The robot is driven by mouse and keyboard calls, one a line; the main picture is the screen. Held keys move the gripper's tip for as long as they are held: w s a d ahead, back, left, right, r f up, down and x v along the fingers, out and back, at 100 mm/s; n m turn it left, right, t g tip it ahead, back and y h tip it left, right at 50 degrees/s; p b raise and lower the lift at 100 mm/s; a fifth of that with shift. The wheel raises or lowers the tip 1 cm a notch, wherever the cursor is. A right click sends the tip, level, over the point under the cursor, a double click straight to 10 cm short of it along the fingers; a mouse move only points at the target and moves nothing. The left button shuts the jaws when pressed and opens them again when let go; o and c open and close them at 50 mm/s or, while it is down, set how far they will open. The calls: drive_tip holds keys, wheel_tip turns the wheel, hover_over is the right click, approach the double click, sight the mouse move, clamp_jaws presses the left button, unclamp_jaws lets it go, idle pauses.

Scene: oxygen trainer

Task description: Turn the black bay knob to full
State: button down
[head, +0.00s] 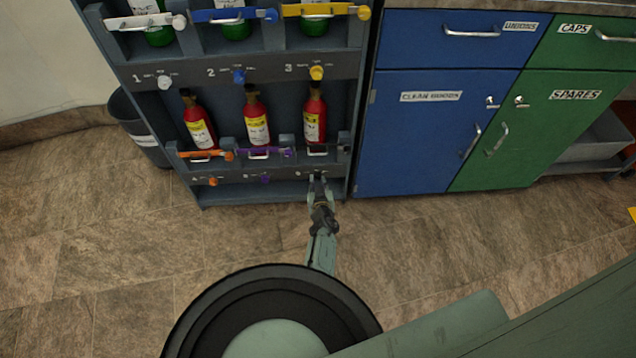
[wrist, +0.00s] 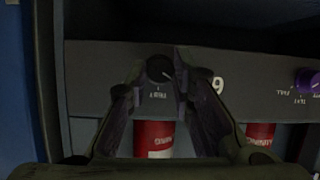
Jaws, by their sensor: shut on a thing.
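The black bay knob (wrist: 159,68) sits on the grey strip of the lower bay, between my fingertips in the wrist view, with a pale pointer mark on its face. My gripper (wrist: 158,77) is shut on it, one finger on each side. In the head view my gripper (head: 318,180) reaches the lower right corner of the rack, and its fingers hide the black knob there. Small lettering beside the knob is too dark to read fully.
A purple knob (wrist: 307,80) is beside it on the same strip. Red bottles (head: 314,118) stand in the bays above, behind coloured bars. The blue cabinet (head: 430,130) stands close on the right. The floor in front is clear.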

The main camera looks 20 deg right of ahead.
drive_tip(key=shift+r+m+p, duration=0.1)
drive_tip(key=shift+m+p, duration=0.2)
drive_tip(key=shift+d+m+y+p, duration=0.2)
drive_tip(key=shift+m+y+p, duration=0.4)
drive_tip(key=shift+p, duration=0.05)
drive_tip(key=shift+s+f+m+t+y, duration=0.1)
drive_tip(key=shift+f+m+t+y, duration=0.1)
drive_tip(key=shift+m+t+y, duration=0.5)
drive_tip(key=m+t+y+b, duration=0.1)
drive_tip(key=m+b, duration=0.3)
drive_tip(key=m, duration=0.1)
drive_tip(key=f+m+t+y+b, duration=0.1)
drive_tip(key=m+t+b, duration=0.1)
drive_tip(key=m+b, duration=0.2)
drive_tip(key=m+t+b, duration=0.2)
drive_tip(key=m+b, duration=0.2)
drive_tip(key=m, duration=0.1)
drive_tip(key=shift+d+f+m+y+b, duration=0.1)
drive_tip(key=shift+f+m+y+b, duration=0.05)
drive_tip(key=shift+m+y+b, duration=0.2)
drive_tip(key=shift+m+t+b, duration=0.3)
drive_tip(key=shift+m+b, duration=0.25)
drive_tip(key=shift+m, duration=0.6)
